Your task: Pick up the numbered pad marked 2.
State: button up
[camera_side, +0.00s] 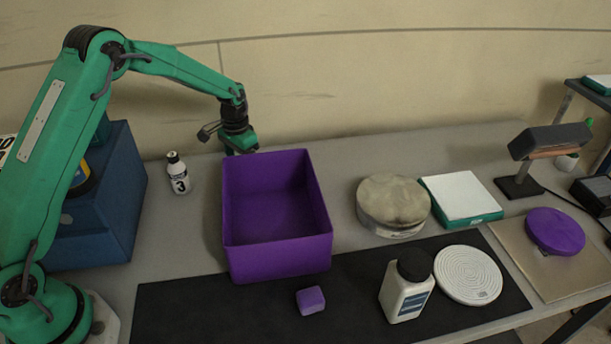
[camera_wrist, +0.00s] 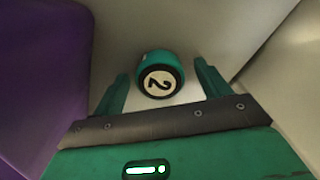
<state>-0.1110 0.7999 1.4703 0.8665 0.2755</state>
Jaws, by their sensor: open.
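The pad marked 2 (camera_wrist: 160,82) shows in the wrist view as a small green round thing with a pale disc face and a black 2. It lies between the two green fingers of my gripper (camera_wrist: 162,70), with gaps on both sides. My gripper is open and holds nothing. In the side view my gripper (camera_side: 240,146) is low behind the back left corner of the purple bin. I cannot make out the pad in the side view; the bin and gripper may hide it.
The purple bin (camera_side: 277,262) stands close beside my gripper; its wall (camera_wrist: 40,75) fills the left of the wrist view. A white bottle marked 3 (camera_side: 178,178) stands left of the bin. A round tin (camera_side: 393,200) and green-edged scale (camera_side: 461,195) stand to its right.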

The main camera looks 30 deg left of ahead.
jog(key=shift+c, duration=0.5)
jog(key=c, duration=1)
jog(key=shift+o, duration=0.2)
jog(key=shift+r, duration=0.1)
notch_tip(320, 180, up, 10)
